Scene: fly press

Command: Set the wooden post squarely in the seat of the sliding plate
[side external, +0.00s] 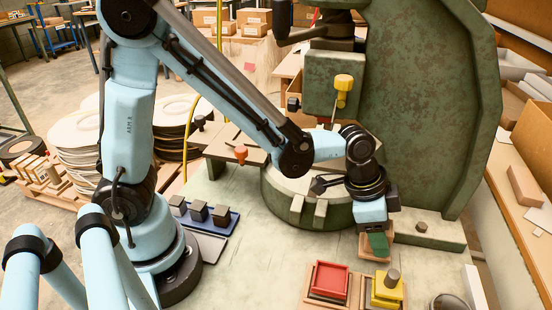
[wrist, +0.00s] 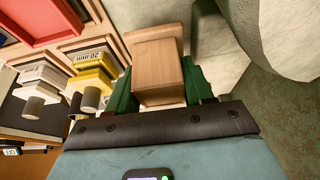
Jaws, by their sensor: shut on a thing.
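My gripper (side external: 377,244), with green fingers, points down at the right of the work table, in front of the press's round base. It is shut on the wooden post (side external: 376,254), whose lower part shows below the fingers. In the wrist view, my gripper (wrist: 158,84) has a green finger on each side of the pale wooden post (wrist: 160,84). The side view does not show clearly whether the post's lower end touches the table. A beige plate (side external: 222,143) with an orange knob sits left of the press's round base, possibly the sliding plate. I cannot make out its seat.
The green press frame (side external: 430,110) rises behind my gripper. A red tray (side external: 328,278) and a yellow block (side external: 387,290) with a grey cylinder stand in front. A blue tray (side external: 215,222) with dark blocks lies at left. The table between is clear.

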